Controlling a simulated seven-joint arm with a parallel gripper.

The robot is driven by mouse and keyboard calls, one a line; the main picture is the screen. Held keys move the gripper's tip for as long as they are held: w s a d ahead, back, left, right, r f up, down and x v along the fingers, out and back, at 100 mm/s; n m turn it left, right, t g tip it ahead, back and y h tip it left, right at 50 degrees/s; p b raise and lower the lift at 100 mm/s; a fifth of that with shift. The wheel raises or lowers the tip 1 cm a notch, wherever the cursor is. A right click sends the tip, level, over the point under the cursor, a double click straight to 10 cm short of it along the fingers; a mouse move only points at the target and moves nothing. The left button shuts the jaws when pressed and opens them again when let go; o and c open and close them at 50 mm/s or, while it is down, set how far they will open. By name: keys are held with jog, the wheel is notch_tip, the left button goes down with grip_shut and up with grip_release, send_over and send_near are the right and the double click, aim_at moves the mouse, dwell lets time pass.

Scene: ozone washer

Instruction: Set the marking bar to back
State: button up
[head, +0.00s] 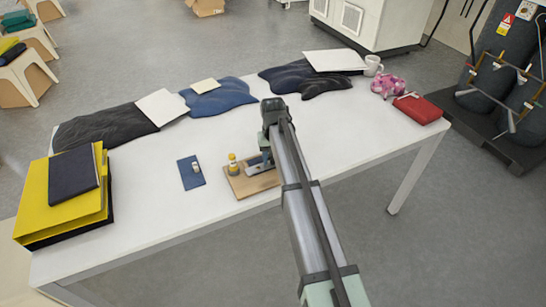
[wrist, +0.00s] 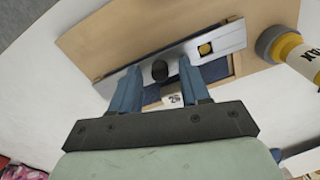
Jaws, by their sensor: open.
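The marking bar (wrist: 222,42) seems to be the silver strip with a black knob (wrist: 160,71) and a small square window showing yellow. It lies across a wooden board (wrist: 95,40), over a dark blue recess. In the wrist view my gripper (wrist: 159,66) is open, with one blue finger on each side of the knob; I cannot tell whether either touches it. A small white tag with dark marks (wrist: 171,99) shows between the fingers, below the knob. In the head view the board (head: 240,187) and strip (head: 262,168) are partly hidden by my arm.
A yellow and white bottle (head: 233,166) stands at the board's left, also in the wrist view (wrist: 292,50). A blue mat (head: 187,182) holds a small white item. White tabletop (head: 140,210) is clear between.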

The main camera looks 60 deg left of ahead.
jog(key=shift+c, duration=0.4)
grip_shut()
dwell(0.4)
